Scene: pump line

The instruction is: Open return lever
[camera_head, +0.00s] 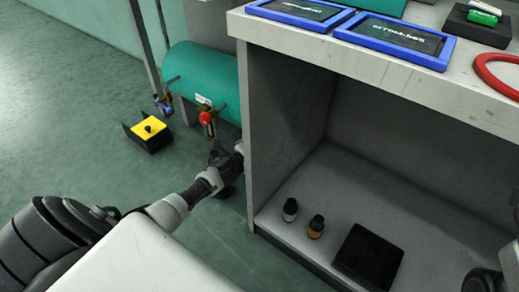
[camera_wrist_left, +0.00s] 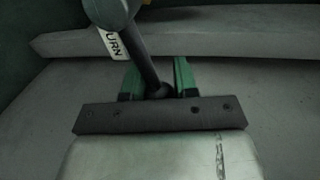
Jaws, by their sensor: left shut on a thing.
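My left arm reaches from the lower left to the left side of the bench in the head view. My left gripper (camera_head: 230,158) is at the bench's left side panel, below the teal tank. In the left wrist view, my left gripper (camera_wrist_left: 158,85) has its green-lined fingers on either side of a dark lever (camera_wrist_left: 140,50) and is shut on it. The lever slants up to the left to a thick rounded end, beside a white tag (camera_wrist_left: 113,43) reading "URN". The lever cannot be made out in the head view.
A teal tank (camera_head: 205,80) with a red-handled valve (camera_head: 207,118) stands left of the bench (camera_head: 252,150). A yellow-topped box (camera_head: 150,130) is on the floor. Two small bottles (camera_head: 316,227) and a black pad (camera_head: 368,258) are on the lower shelf. Blue-framed panels (camera_head: 395,38) lie on top.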

